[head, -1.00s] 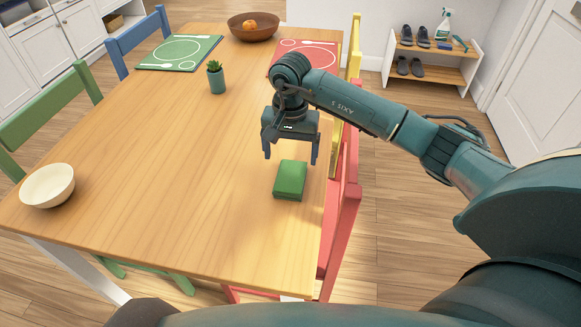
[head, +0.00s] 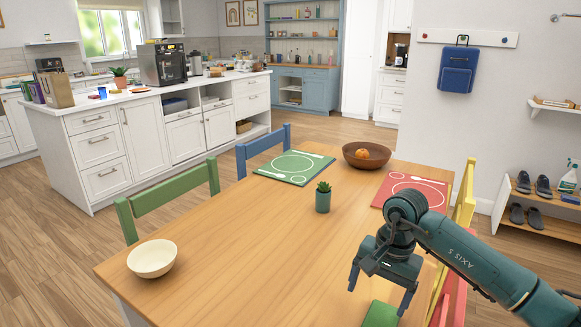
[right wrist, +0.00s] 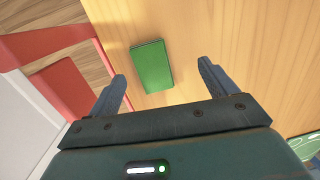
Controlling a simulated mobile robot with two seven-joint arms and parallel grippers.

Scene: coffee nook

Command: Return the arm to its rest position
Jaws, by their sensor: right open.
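My right gripper (head: 378,296) is open and empty above the right part of the wooden table (head: 235,240). A green box-like object (head: 381,315) lies on the table below it, cut off by the bottom edge of the head view. In the right wrist view, the green object (right wrist: 152,66) lies on the table ahead of and between the spread fingers (right wrist: 165,85), apart from them. My right arm (head: 475,255) reaches in from the lower right. My left gripper is not in view.
A white bowl (head: 152,260), a small potted plant (head: 323,198), a wooden bowl with an orange fruit (head: 366,156), a green placemat (head: 294,168) and a red placemat (head: 410,189) are on the table. Chairs stand along its sides. The table's middle is clear.

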